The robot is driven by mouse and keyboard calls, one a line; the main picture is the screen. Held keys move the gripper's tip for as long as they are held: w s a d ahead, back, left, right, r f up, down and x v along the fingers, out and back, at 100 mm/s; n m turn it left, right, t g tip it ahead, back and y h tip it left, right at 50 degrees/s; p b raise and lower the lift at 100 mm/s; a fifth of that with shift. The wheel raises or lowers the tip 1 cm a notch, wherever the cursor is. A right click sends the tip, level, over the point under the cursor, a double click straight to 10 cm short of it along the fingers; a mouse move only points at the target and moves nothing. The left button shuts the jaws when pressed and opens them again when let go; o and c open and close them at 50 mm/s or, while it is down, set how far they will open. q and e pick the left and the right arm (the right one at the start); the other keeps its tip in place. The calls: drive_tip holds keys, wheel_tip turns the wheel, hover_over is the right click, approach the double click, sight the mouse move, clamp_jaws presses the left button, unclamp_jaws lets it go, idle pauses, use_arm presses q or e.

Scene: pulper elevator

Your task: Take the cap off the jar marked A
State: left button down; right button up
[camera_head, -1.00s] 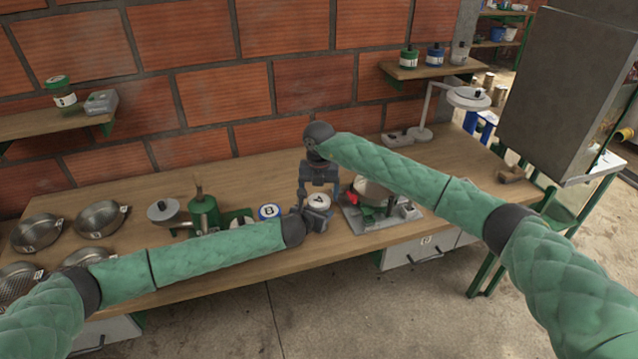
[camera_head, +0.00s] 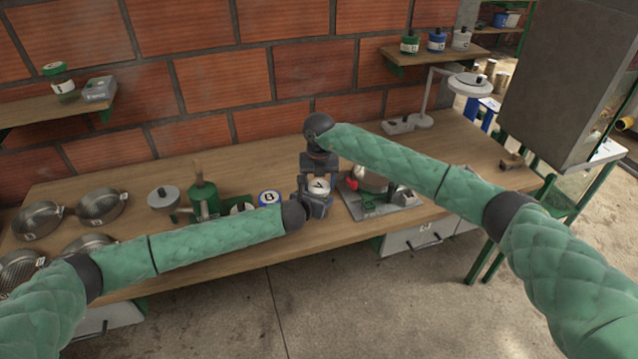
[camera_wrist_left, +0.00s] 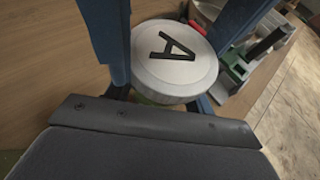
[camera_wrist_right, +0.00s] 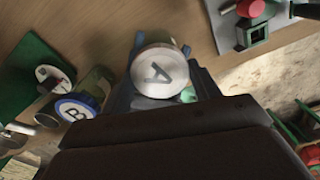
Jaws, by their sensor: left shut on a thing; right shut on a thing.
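The jar marked A stands on the bench near its front edge. Its white cap (camera_head: 318,186) bears a black A and also shows in the left wrist view (camera_wrist_left: 174,60) and the right wrist view (camera_wrist_right: 158,70). My left gripper (camera_head: 318,204) is shut on the jar below the cap, its fingers on either side. My right gripper (camera_head: 319,177) points down from above and is shut on the cap. The cap looks seated on the jar. The grippers hide most of the jar's body.
A blue-capped jar marked B (camera_head: 269,197) stands just left of the jar. A green hand-operated device (camera_head: 203,197) and metal pans (camera_head: 101,205) are farther left. A grey plate with a device (camera_head: 372,204) is close on the right. The bench behind is clear.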

drive_tip(key=shift+n, duration=1.1)
drive_tip(key=o, duration=1.1)
drive_tip(key=shift+a+r, duration=0.1)
drive_tip(key=shift+r, duration=0.05)
drive_tip(key=shift+r, duration=2.2)
use_arm(q)
drive_tip(key=shift+c, duration=2.4)
unclamp_jaws()
use_arm(e)
drive_tip(key=shift+f, duration=0.1)
